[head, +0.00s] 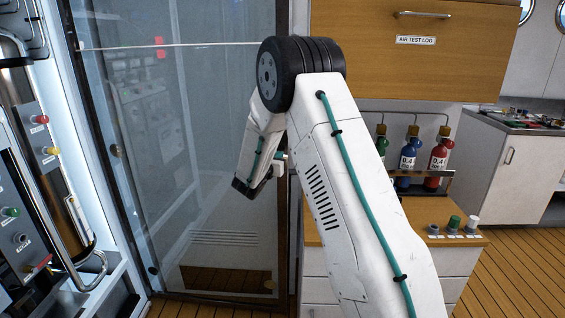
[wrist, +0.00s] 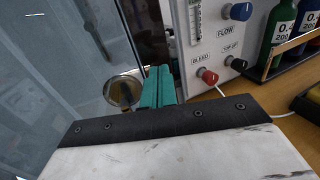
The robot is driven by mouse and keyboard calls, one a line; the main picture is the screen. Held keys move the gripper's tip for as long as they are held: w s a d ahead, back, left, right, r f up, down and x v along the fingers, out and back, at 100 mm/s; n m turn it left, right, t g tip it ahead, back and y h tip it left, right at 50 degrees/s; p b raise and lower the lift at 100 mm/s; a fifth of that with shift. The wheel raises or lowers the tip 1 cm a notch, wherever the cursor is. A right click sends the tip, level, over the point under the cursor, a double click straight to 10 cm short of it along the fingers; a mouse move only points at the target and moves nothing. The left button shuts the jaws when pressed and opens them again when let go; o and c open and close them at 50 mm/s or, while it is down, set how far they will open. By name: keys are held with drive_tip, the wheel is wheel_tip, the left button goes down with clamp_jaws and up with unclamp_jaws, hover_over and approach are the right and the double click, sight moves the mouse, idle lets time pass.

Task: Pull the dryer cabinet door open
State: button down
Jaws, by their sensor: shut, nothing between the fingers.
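The dryer cabinet door appears to be the tall, dark-framed glass panel (head: 205,130) left of my arm in the head view. I cannot tell for sure whether it stands ajar. In the wrist view the glass (wrist: 50,70) fills the left side, with a dark upright frame beside it. A round metal disc (wrist: 124,91), perhaps part of the door's handle, lies just left of my gripper (wrist: 158,84). The teal fingers are shut together with nothing between them. They look beside the disc, and contact cannot be judged.
A control panel (wrist: 212,45) with blue and red knobs stands right of the fingers. Coloured bottles (head: 408,155) stand in a rack on a wooden counter (head: 405,212). A wooden drawer front (head: 410,60) is above. Pipes and knobs line the left edge. Plank floor (head: 510,270) is clear at right.

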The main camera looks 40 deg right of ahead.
idle(0.4)
drive_tip(key=s+a, duration=0.9)
drive_tip(key=s, duration=0.1)
drive_tip(key=shift+a, duration=0.2)
drive_tip(key=s+m+g+y, duration=0.3)
drive_tip(key=s+m+g, duration=1)
drive_tip(key=s, duration=0.8)
drive_tip(key=s+a+r+m+t+y, duration=0.2)
drive_tip(key=s+a+r+m+y, duration=0.2)
drive_tip(key=s+a, duration=0.4)
drive_tip(key=s+a+r+m+t+y, duration=0.3)
drive_tip(key=s+a+r+m+y, duration=0.2)
drive_tip(key=s+a+m+y, duration=0.2)
drive_tip(key=shift+s+a+r+y, duration=0.15)
drive_tip(key=shift+s+a+y, duration=0.55)
drive_tip(key=shift+s+a, duration=0.7)
